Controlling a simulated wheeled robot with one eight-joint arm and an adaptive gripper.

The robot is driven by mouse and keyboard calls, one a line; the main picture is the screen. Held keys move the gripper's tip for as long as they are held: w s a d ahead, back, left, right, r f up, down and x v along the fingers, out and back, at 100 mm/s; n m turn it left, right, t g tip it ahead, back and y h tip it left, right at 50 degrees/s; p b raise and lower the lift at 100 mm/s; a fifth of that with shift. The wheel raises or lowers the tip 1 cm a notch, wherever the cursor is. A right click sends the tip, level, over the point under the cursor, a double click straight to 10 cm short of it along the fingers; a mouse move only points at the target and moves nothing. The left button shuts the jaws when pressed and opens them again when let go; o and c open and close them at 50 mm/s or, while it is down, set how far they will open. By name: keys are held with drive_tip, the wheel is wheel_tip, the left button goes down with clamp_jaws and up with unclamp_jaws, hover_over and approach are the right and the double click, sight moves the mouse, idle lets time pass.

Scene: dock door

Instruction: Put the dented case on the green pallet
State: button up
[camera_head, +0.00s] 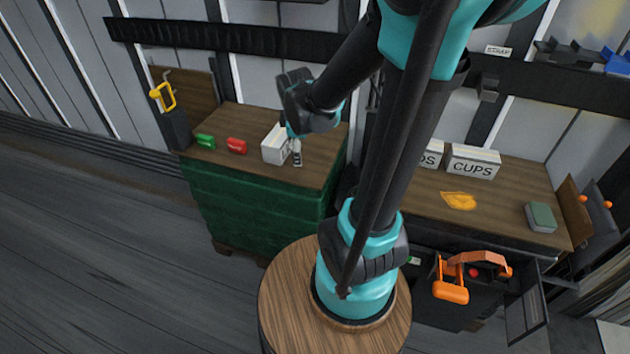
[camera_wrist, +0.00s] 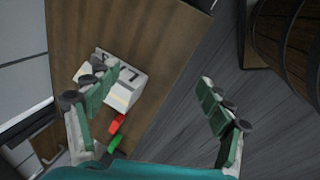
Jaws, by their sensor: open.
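A white case (camera_head: 275,148) with dark lettering lies on the wooden top of a dark green stand (camera_head: 250,205), which may be the green pallet; I cannot make out a dent. In the wrist view the case (camera_wrist: 127,95) is partly covered by the left finger. My gripper (camera_head: 296,155) is just to the right of the case in the head view. Whether a finger touches the case cannot be told.
A green block (camera_head: 205,141) and a red block (camera_head: 236,146) lie left of the case. An orange-handled thing (camera_head: 452,291) stands below.

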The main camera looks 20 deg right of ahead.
drive_tip(key=s+d+f+m+y, duration=0.1)
drive_tip(key=s+f+m, duration=0.2)
drive_tip(key=s+m, duration=0.9)
drive_tip(key=shift+f+m, duration=0.35)
drive_tip(key=shift+m, duration=0.25)
